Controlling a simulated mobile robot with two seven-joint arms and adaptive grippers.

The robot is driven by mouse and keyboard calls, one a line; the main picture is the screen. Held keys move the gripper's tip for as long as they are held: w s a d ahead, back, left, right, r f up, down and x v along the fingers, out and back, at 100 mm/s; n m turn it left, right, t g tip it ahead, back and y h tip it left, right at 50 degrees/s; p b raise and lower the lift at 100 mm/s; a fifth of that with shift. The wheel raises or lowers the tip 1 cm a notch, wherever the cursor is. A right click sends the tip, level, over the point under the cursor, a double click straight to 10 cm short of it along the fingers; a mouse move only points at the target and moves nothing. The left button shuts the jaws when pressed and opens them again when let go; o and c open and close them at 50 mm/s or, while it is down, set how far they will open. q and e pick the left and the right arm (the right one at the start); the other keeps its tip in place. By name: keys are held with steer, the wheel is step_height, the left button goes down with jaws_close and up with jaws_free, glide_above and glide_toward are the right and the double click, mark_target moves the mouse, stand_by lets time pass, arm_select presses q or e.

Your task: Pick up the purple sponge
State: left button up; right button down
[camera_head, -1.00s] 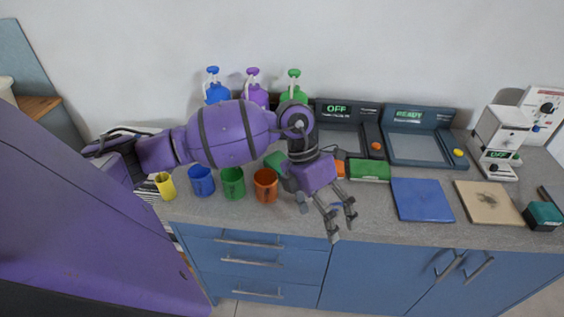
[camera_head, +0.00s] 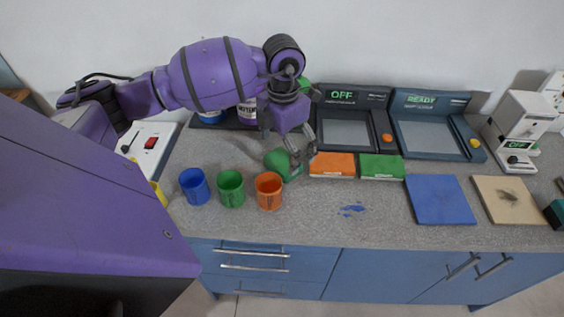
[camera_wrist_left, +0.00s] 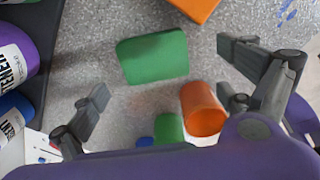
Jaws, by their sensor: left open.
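No purple sponge shows in either view; the arm hides part of the counter's back. My left gripper (camera_head: 302,160) is open and empty, pointing down above the counter beside a green block (camera_head: 277,163). In the left wrist view the green block (camera_wrist_left: 152,57) lies between the spread fingers of the left gripper (camera_wrist_left: 166,70), apart from both. An orange sponge-like block (camera_head: 331,166) and a green one (camera_head: 381,168) lie to the right of the gripper. My right gripper is not in view.
Blue (camera_head: 194,187), green (camera_head: 230,189) and orange (camera_head: 268,192) cups stand along the front left. Bottles stand behind the arm; a purple-labelled one (camera_wrist_left: 12,55) shows in the wrist view. Two dark devices (camera_head: 354,130) stand behind. A blue stain (camera_head: 352,209) marks clear counter left of a blue mat (camera_head: 440,200).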

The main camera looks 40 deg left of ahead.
mark_target(280, 162)
arm_select(q)
steer(key=f, duration=0.5)
steer(key=shift+a+f+p, duration=0.15)
steer(key=shift+a+p, duration=0.2)
steer(key=shift+a, duration=0.05)
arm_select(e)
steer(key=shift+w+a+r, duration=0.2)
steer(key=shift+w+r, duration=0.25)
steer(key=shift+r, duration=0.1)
arm_select(q)
steer(key=shift+c, duration=0.5)
steer(key=c, duration=0.8)
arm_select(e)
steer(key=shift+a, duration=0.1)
